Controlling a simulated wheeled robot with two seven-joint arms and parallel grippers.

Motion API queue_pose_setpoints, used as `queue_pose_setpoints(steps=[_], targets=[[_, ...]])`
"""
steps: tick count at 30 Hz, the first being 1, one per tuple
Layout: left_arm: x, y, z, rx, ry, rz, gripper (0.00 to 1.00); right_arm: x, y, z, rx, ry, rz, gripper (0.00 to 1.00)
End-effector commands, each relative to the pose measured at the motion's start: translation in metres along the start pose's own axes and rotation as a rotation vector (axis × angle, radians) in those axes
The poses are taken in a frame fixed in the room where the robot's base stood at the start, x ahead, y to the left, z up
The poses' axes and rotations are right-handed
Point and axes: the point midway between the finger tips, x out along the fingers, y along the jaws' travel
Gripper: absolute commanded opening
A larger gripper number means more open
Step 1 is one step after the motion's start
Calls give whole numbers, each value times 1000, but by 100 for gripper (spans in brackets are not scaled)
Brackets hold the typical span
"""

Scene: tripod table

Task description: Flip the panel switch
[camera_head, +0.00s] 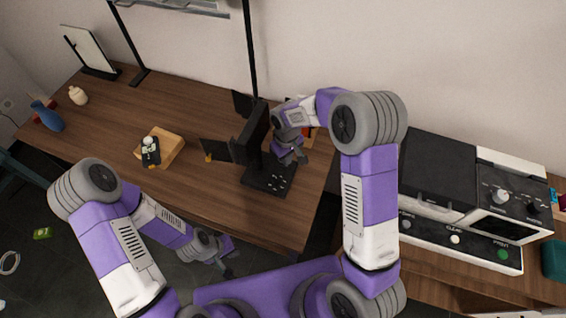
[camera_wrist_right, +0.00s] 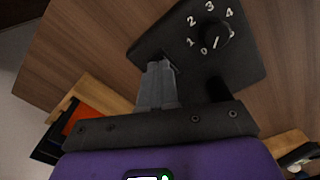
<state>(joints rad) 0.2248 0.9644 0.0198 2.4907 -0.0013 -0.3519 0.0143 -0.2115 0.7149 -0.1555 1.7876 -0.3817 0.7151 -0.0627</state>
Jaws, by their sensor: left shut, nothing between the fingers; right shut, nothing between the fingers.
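The black switch panel (camera_head: 268,178) lies on the wooden table near its right end. My right gripper (camera_head: 292,157) is shut and empty above the panel's far edge. In the right wrist view its fingertips (camera_wrist_right: 160,66) overlap the panel's lower-left edge; a small dark part at their tip may be the switch, mostly hidden. Contact cannot be told. My left gripper (camera_head: 229,262) is shut and empty, in front of the table's front edge.
An orange item (camera_wrist_right: 92,120) lies near the gripper. A black and white appliance (camera_head: 440,180) stands on the right. The table's front left is clear.

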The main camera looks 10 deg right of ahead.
Motion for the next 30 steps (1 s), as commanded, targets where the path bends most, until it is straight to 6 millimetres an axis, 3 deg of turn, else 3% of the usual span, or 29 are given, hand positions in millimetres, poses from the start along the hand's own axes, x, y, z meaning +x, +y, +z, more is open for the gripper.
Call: queue_pose_setpoints(steps=[17,30], targets=[[4,-2,0,0,0,0,0,6,0,0,0,0,0,0],[-19,7,1,0,0,0,0,-26,0,0,0,1,0,0]])
